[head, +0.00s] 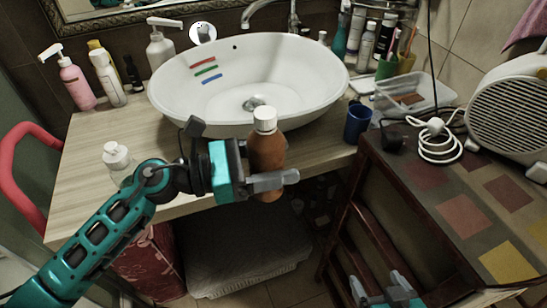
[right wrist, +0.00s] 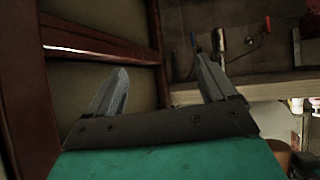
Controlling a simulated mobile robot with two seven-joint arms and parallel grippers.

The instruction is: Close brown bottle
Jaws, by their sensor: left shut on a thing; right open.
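The brown bottle (head: 268,150) is upright in front of the basin, at the counter's front edge. A white cap (head: 264,118) sits on its top; I cannot tell how tightly. My left gripper (head: 268,182) is shut on the bottle's lower part, and its fingers hide some of the body. My right gripper (head: 387,291) is low at the bottom of the head view, apart from the bottle, below the counter. In the right wrist view my right gripper (right wrist: 160,88) is open and empty.
The white basin (head: 180,111) stands on the wooden counter (head: 86,147). A dark blue cup (head: 358,123) is right of the bottle. A white pump bottle (head: 117,158) is at the left front. A dark wooden stand (head: 345,225) is near my right gripper.

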